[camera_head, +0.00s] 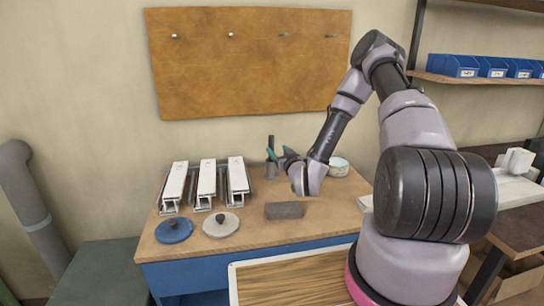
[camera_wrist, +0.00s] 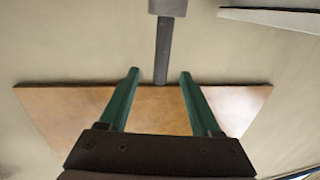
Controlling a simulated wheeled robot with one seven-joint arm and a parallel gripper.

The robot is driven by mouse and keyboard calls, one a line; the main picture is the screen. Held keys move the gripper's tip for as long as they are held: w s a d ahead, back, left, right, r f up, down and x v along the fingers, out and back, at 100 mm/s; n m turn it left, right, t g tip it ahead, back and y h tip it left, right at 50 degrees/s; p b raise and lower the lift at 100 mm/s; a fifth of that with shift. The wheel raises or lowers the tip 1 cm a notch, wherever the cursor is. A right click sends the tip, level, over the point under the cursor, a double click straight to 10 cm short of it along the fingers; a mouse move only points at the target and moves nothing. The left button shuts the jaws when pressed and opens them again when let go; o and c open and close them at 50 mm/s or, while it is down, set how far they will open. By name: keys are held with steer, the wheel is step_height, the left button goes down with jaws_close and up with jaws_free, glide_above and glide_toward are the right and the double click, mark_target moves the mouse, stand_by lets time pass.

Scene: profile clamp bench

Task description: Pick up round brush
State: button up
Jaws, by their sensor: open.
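A thin dark upright handle (camera_head: 271,142), which looks like the round brush, rises from a small grey holder or base (camera_head: 271,170) at the back of the bench. Its lower end is hard to make out. In the wrist view, which appears upside down, the handle (camera_wrist: 162,50) hangs from a grey block (camera_wrist: 167,7), and its free end lies between the two green fingertips in the picture. My gripper (camera_wrist: 159,73) is open and empty, with fingers spread to either side of the handle's line. In the head view my gripper (camera_head: 279,156) is close beside the handle; I cannot tell the depth gap.
Several white profile clamps (camera_head: 206,180) stand left on the wooden bench (camera_head: 258,233). A grey block (camera_head: 285,210) lies near the middle. A round pale container (camera_head: 338,166) stands right, behind my arm.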

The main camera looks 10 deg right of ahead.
steer(key=w+a, duration=0.1)
steer(key=w, duration=0.8)
steer(key=shift+w+a, duration=0.4)
jaws_close()
